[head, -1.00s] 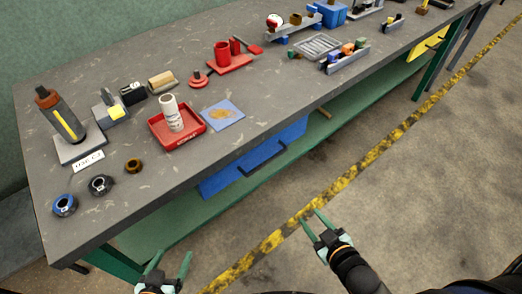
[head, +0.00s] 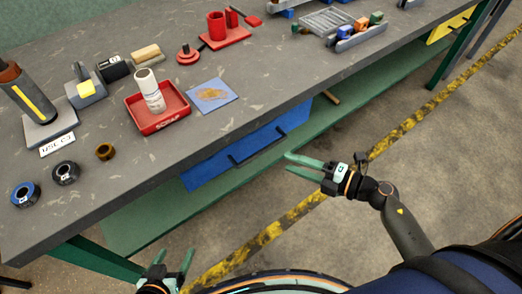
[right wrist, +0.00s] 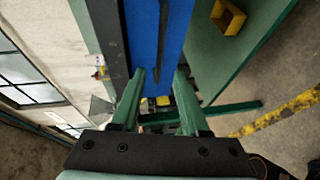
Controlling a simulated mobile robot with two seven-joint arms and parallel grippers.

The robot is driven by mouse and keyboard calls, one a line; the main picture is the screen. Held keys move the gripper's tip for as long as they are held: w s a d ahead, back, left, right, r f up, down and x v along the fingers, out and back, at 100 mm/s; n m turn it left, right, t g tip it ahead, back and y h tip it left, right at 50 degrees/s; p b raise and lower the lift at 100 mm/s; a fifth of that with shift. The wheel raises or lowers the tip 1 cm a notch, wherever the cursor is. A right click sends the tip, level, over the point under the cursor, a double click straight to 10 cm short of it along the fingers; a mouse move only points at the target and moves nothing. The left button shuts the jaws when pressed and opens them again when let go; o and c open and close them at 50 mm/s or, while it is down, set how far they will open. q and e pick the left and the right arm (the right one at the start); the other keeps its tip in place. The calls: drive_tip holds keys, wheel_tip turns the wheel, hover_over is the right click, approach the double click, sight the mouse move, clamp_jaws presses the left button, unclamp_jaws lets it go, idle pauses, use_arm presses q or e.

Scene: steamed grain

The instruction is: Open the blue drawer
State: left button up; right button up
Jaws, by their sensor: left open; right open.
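The blue drawer (head: 205,172) sits under the front edge of the grey workbench and looks shut. Its dark bar handle (head: 258,149) runs along its front. My right gripper (head: 288,163) is open and empty, just in front of the right part of the drawer, pointing at it. In the right wrist view the drawer's blue front (right wrist: 144,40) and dark handle (right wrist: 163,45) lie ahead, with the handle between the spread fingers (right wrist: 160,85). I cannot tell whether the fingers touch it. My left gripper (head: 172,262) is open and empty at the bottom, away from the drawer.
The workbench (head: 110,190) carries a red scrap tray (head: 160,122) with a white bottle (head: 149,90), a blue mat (head: 210,95) and several tools. A green lower shelf (head: 150,220) runs below the drawer. A yellow drawer (head: 450,26) is further right. The floor in front is open.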

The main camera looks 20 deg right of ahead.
sight(262, 151)
drive_tip(key=x, duration=1)
drive_tip(key=shift+w, duration=0.1)
clamp_jaws()
idle(1.1)
